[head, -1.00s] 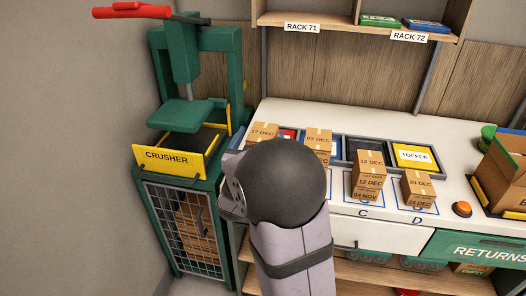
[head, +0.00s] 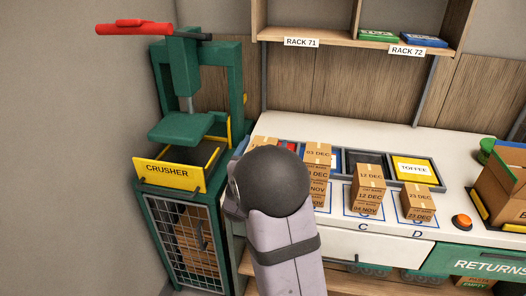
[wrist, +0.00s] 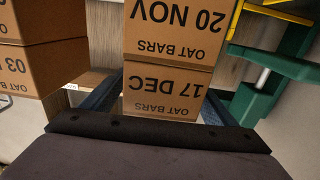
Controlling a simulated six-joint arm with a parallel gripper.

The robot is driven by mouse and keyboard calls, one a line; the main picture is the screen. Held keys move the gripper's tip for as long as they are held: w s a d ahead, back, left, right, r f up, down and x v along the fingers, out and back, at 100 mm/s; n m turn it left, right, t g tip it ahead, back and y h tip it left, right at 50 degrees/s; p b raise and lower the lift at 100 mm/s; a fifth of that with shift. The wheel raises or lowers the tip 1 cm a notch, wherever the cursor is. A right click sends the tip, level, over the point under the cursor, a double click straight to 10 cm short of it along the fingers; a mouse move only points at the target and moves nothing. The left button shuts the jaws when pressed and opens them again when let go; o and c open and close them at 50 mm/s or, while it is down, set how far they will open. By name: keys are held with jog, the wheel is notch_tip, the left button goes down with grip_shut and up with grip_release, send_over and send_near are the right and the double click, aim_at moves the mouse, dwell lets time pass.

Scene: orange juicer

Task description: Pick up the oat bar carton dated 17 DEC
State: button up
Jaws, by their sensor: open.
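The oat bar carton dated 17 DEC (wrist: 165,88) shows upside down in the wrist view, touching the carton dated 20 NOV (wrist: 170,30) of the same stack. My gripper (wrist: 163,92) is open, with one dark finger on each side of the 17 DEC carton. I cannot tell whether the fingers touch it. In the head view my arm hides the gripper and nearly all of this stack; only a sliver of carton top (head: 265,141) shows above the dark wrist ball.
A stack topped by a 03 DEC carton (head: 317,153) stands close on the right. Stacks topped 12 DEC (head: 369,174) and 23 DEC (head: 419,192) stand farther right. The crusher (head: 167,172) is to the left. An orange button (head: 461,222) sits near the counter's front edge.

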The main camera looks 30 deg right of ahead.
jog(key=shift+p+x, duration=0.3)
jog(key=shift+x, duration=1.1)
jog(key=c, duration=1.2)
jog(key=shift+c, duration=0.2)
notch_tip(320, 180, up, 10)
jog(key=shift+r+b, duration=0.1)
jog(key=shift+b, duration=0.2)
